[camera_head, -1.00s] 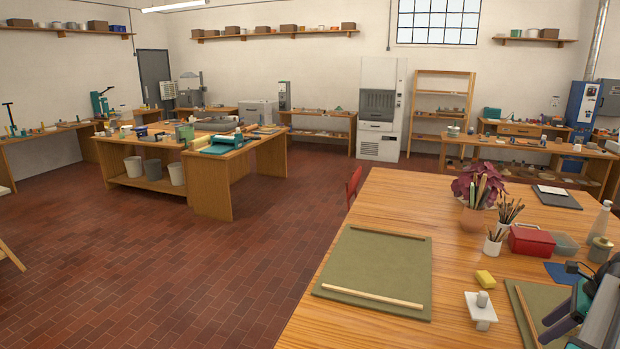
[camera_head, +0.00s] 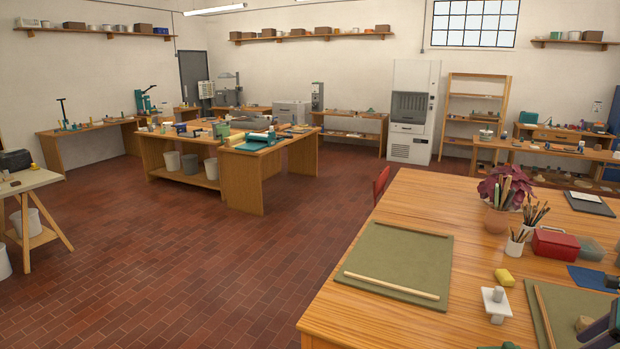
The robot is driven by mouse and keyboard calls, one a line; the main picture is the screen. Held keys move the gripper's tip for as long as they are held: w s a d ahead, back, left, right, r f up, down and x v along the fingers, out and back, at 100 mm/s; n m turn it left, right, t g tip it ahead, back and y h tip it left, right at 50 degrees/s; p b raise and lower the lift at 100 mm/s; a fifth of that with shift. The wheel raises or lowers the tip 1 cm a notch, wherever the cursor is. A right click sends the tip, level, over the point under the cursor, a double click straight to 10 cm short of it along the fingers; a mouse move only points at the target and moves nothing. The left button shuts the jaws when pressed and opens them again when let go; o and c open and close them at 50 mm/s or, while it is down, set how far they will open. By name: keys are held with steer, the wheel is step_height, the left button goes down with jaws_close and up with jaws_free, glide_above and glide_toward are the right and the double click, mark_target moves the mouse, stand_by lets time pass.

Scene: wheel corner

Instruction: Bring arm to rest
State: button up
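A dark, slanted piece of my arm (camera_head: 604,322) shows at the bottom right corner, over the right end of the wooden table (camera_head: 330,322). It is cut off by the frame edge. I cannot make out the two fingertips, so whether my gripper is open or shut does not show. No held object can be seen.
A second green board (camera_head: 556,300) lies near the arm. Open brick floor (camera_head: 200,270) spreads left.

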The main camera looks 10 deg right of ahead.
steer(key=w+a+f+n+g+y+b, duration=0.1)
steer(key=w+a+f+n, duration=0.1)
steer(key=w+a+f, duration=0.55)
steer(key=w+a+f+n+g+y+b, duration=0.15)
steer(key=w+a+f, duration=0.25)
steer(key=a+f, duration=0.65)
steer(key=w+a+f+n+g+y+b, duration=0.1)
steer(key=w+a+f+n+g+b, duration=0.1)
steer(key=w+a+f, duration=0.65)
steer(key=s+a+f+n+g+b, duration=0.15)
steer(key=s+a+f, duration=0.25)
steer(key=a+f, duration=0.5)
steer(key=s+a+f+n+g+b, duration=0.1)
steer(key=s+a+f+n+g, duration=0.25)
steer(key=a, duration=0.95)
steer(key=s+a+f+n+h+b, duration=0.1)
steer(key=s+a+f+n+h, duration=0.1)
steer(key=s+a+f+n, duration=0.2)
steer(key=s+a+f+n+h+b, duration=0.1)
steer(key=s+a+f+n, duration=0.3)
steer(key=s+f+n, duration=0.4)
steer(key=s+a+f+n+h, duration=0.3)
steer(key=s+f+n, duration=0.3)
steer(key=s, duration=0.3)
steer(key=shift+s+a+n+b, duration=0.4)
steer(key=shift+n, duration=0.25)
